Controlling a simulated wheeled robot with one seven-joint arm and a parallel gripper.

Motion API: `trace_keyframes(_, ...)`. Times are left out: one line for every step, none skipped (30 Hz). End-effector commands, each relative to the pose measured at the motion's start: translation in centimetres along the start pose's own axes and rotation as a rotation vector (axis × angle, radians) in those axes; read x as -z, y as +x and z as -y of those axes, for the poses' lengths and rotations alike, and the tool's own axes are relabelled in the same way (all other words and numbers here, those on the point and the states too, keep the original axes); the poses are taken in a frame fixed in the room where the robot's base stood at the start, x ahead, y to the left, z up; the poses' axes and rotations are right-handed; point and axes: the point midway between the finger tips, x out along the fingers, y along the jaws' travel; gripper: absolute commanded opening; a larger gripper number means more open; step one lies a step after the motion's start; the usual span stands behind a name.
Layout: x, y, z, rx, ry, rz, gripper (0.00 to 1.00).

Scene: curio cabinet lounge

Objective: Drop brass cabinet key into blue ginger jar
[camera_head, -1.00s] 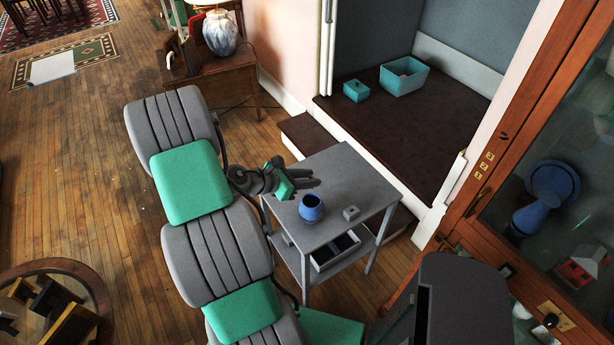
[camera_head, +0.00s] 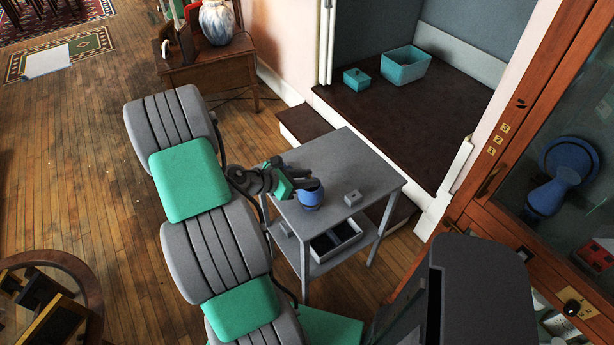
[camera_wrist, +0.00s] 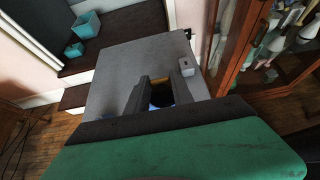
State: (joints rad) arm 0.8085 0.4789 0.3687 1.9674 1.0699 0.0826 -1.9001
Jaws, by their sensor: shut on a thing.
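The blue ginger jar (camera_head: 309,199) stands open and upright on the grey side table (camera_head: 345,165). My gripper (camera_head: 306,183) is at the jar's mouth, its fingers partly covering the rim. In the wrist view the jar's blue side and dark opening (camera_wrist: 161,99) show between and beyond the fingers. A brass-coloured strip, the brass cabinet key (camera_wrist: 157,82), shows between the fingertips; my gripper is shut on it. Most of the key is hidden, and I cannot tell how far it reaches over the opening.
A small grey lidded box (camera_head: 352,198) stands on the table right of the jar. A divided tray (camera_head: 336,240) sits on the lower shelf. A wooden glass cabinet (camera_head: 510,215) stands at the right. Teal boxes (camera_head: 407,68) rest on the dark platform behind. The table's back is clear.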

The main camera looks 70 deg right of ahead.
Motion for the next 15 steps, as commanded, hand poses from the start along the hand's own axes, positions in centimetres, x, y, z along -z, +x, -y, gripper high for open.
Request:
trace_keyframes(0.22,0.12,-0.02,0.000,0.000,0.000,0.00)
trace_keyframes(0.25,0.14,-0.03,0.000,0.001,0.000,0.00)
trace_keyframes(0.27,0.16,-0.03,0.000,0.001,0.000,0.00)
trace_keyframes(0.27,0.15,-0.04,-0.001,0.001,0.000,0.00)
trace_keyframes(0.26,0.15,-0.04,-0.001,0.001,0.000,0.00)
trace_keyframes(0.25,0.14,-0.05,-0.001,0.001,0.000,0.00)
trace_keyframes(0.24,0.14,-0.04,-0.001,0.001,0.000,0.00)
trace_keyframes(0.24,0.14,-0.05,-0.001,0.001,0.000,0.00)
trace_keyframes(0.24,0.14,-0.05,-0.001,0.001,0.000,0.00)
trace_keyframes(0.24,0.14,-0.05,-0.001,0.001,0.000,0.30)
trace_keyframes(0.24,0.14,-0.05,-0.001,0.001,0.000,0.33)
trace_keyframes(0.24,0.14,-0.05,-0.001,0.001,0.000,0.36)
trace_keyframes(0.24,0.14,-0.05,-0.001,0.001,0.000,0.39)
trace_keyframes(0.24,0.13,-0.05,-0.001,0.001,0.000,0.41)
trace_keyframes(0.24,0.14,-0.05,-0.001,0.001,0.000,0.44)
